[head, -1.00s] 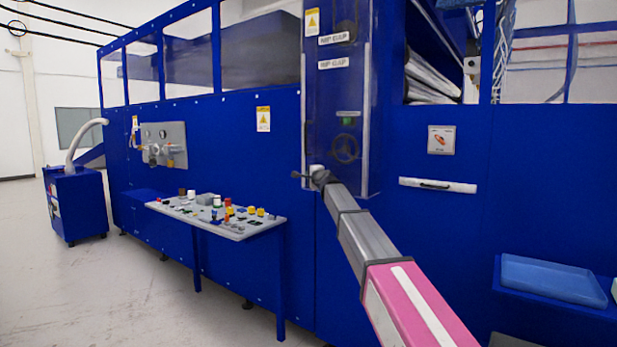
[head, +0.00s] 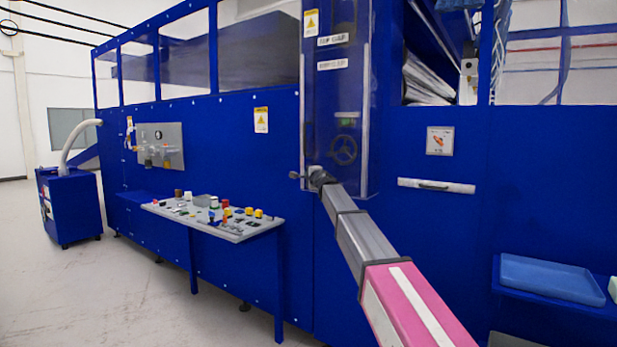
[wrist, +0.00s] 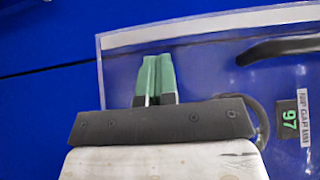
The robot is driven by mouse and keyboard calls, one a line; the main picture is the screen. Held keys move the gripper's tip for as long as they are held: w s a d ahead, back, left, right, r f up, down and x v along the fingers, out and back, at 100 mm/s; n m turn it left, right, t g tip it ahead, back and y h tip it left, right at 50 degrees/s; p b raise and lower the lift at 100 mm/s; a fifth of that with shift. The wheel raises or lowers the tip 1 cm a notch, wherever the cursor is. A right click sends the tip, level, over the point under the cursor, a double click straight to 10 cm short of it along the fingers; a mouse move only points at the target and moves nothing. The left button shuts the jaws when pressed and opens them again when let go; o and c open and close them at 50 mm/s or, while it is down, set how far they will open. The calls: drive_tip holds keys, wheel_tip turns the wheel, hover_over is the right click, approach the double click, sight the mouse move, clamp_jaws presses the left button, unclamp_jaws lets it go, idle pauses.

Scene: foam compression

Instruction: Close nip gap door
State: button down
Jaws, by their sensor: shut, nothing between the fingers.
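The nip gap door (head: 335,110) is a clear panel on the tall blue section of the machine. A handwheel (head: 343,149) shows through it. I cannot tell whether the door sits fully flush. My gripper (head: 308,176) is at the door's lower left in the head view. In the wrist view, my gripper's (wrist: 154,75) green fingers are together and empty, in front of the clear door (wrist: 205,65) near its edge. Contact cannot be told. A dark handle (wrist: 285,46) lies to the right, apart from the fingers. The wheel is partly hidden behind my gripper.
A grey control desk (head: 215,217) with several buttons juts out at left. A white-backed handle (head: 436,186) is on the panel to the right. A blue tray (head: 552,278) rests on a low shelf at lower right. Floor is open at left.

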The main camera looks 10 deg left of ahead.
drive_tip(key=v, duration=1)
drive_tip(key=s+d+f+n+g+h, duration=0.1)
drive_tip(key=s+d+f+n+g, duration=0.15)
drive_tip(key=s+d+f, duration=0.6)
drive_tip(key=s+d+f+n+g+h, duration=0.1)
drive_tip(key=d+f+n+g+h, duration=0.15)
drive_tip(key=f, duration=1.15)
drive_tip(key=s+d+f+n+g+h, duration=0.1)
drive_tip(key=s+d+f+n+g, duration=0.15)
drive_tip(key=s+d+f, duration=0.6)
drive_tip(key=s+d+f+n+g+h, duration=0.1)
drive_tip(key=s+d+f+g, duration=0.1)
drive_tip(key=s+d+f, duration=0.2)
drive_tip(key=s+d+f+n+g+h, duration=0.1)
drive_tip(key=s+d+f, duration=0.4)
drive_tip(key=s+f, duration=0.5)
drive_tip(key=s+d+f+n+g+h, duration=0.2)
drive_tip(key=s+d+f+n+g, duration=0.1)
drive_tip(key=s+f, duration=0.4)
drive_tip(key=shift+s+d+f+g, duration=0.2)
drive_tip(key=shift+s+d+g, duration=0.2)
drive_tip(key=shift+d+g, duration=0.55)
drive_tip(key=shift+a, duration=0.2)
